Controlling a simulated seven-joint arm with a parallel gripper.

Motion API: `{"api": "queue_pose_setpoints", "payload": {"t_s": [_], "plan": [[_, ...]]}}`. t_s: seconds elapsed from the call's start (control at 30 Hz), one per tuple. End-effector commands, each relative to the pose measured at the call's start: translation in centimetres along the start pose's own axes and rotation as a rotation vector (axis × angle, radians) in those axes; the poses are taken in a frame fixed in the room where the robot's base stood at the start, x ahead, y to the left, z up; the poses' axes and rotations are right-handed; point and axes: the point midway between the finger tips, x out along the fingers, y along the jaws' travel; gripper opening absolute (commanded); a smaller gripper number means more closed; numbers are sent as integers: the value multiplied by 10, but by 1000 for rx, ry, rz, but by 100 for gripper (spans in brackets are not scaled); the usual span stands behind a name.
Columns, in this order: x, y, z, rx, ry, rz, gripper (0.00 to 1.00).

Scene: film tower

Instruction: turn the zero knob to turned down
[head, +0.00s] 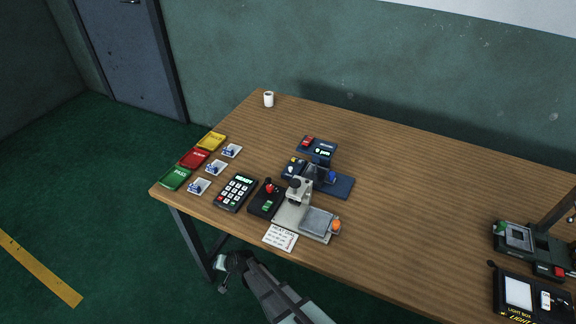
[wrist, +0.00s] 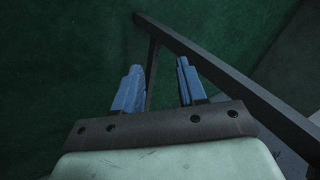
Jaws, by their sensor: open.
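No label reading zero is legible, so I cannot tell which knob is the zero knob. In the head view an orange knob (head: 336,226) sits on the right side of a grey device with a flat plate (head: 318,222) near the table's front edge. A blue knob (head: 332,177) sits on a dark blue device (head: 340,187) behind it. My gripper (wrist: 158,68) is open and empty in the wrist view, its blue fingers apart. It hangs off the table's front edge, low and left of the devices, touching none of them.
A keypad (head: 237,192), a red-knobbed black box (head: 267,199) and a paper note (head: 281,238) are close to the devices. Coloured trays (head: 194,158) line the left end. A light box (head: 518,293) is at right. The wooden table (head: 420,190) is clear at centre right.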

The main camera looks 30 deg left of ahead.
Motion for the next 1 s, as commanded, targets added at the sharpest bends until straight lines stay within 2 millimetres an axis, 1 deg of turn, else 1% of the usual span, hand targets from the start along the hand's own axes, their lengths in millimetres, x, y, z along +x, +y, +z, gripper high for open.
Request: {"api": "queue_pose_setpoints", "payload": {"t_s": [0.03, 0.07, 0.1, 0.17, 0.2, 0.23, 0.27, 0.3, 0.4, 0.5, 0.6, 0.73, 0.8, 0.87, 0.9, 1.0], "plan": [[7, -33, -2, -33, 25, -40, 41], [9, -50, -2, -50, 42, -62, 41], [11, -74, -2, -74, 63, -92, 41], [14, -110, -1, -104, 92, -137, 41], [14, -136, 0, -126, 111, -167, 41], [13, -155, 2, -141, 122, -189, 41], [12, -176, 3, -156, 135, -212, 41], [10, -203, 6, -175, 147, -242, 41], [-3, -263, 10, -215, 162, -300, 41], [-19, -308, 12, -246, 151, -330, 41], [-38, -343, 11, -268, 126, -338, 41], [-65, -374, 2, -286, 81, -318, 41], [-80, -385, -5, -291, 56, -293, 41], [-95, -392, -12, -291, 36, -265, 41], [-105, -395, -19, -287, 23, -243, 41], [-132, -395, -40, -266, -4, -169, 41]]}}
